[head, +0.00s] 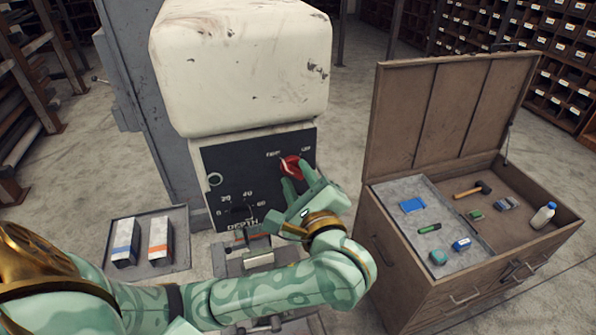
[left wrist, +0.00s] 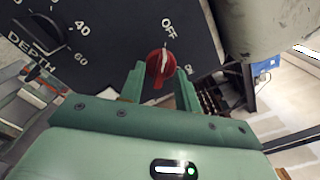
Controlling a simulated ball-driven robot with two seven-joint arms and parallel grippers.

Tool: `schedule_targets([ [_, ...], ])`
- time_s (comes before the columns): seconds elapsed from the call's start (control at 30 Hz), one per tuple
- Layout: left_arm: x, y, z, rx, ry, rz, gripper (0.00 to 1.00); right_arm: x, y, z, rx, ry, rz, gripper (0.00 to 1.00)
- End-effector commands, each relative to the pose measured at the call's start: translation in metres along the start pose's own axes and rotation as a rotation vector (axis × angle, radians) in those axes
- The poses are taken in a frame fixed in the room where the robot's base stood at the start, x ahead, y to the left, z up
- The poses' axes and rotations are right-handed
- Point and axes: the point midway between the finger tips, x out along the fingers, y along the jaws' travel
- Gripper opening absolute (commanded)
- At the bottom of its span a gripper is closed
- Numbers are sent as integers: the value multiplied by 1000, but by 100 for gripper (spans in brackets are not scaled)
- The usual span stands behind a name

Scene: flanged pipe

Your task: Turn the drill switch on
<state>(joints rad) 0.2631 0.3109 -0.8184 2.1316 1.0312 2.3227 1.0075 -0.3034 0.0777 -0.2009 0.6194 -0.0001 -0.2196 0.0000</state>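The red drill switch (head: 291,166) is a round knob with a raised grip on the dark front panel of the drill. The second label, right of the switch, is partly hidden in that view. My left gripper (head: 296,178) is at the panel. In the left wrist view its two green fingers (left wrist: 160,80) are apart, one on each side of the switch. They look open around it; I cannot tell whether they touch it. My right gripper is out of view.
A depth dial (head: 242,211) is on the panel, lower left of the switch. The white drill head (head: 240,75) bulges out above the panel. An open wooden tool chest (head: 470,270) stands at right. A grey tray (head: 181,240) with two boxes is at left.

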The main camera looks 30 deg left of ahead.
Motion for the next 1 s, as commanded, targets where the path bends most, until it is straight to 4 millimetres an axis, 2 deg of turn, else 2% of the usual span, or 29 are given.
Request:
schedule_targets([
  [0.1, 0, 0, 0, 0, 0, 0, 33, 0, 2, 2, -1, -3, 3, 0],
  [0.13, 0, 0, 0, 1, 0, 0, 30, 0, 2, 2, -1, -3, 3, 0],
  [0.23, 0, 0, 0, 1, 0, 0, 2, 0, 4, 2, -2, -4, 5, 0],
  [0.27, 0, 0, 0, 1, 0, 0, 0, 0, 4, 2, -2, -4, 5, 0],
  [0.67, 0, 1, -1, 42, 1, 2, 0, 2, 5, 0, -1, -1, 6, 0],
  [1.0, 0, 2, -1, 270, 2, 4, 0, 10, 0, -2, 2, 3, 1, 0],
])
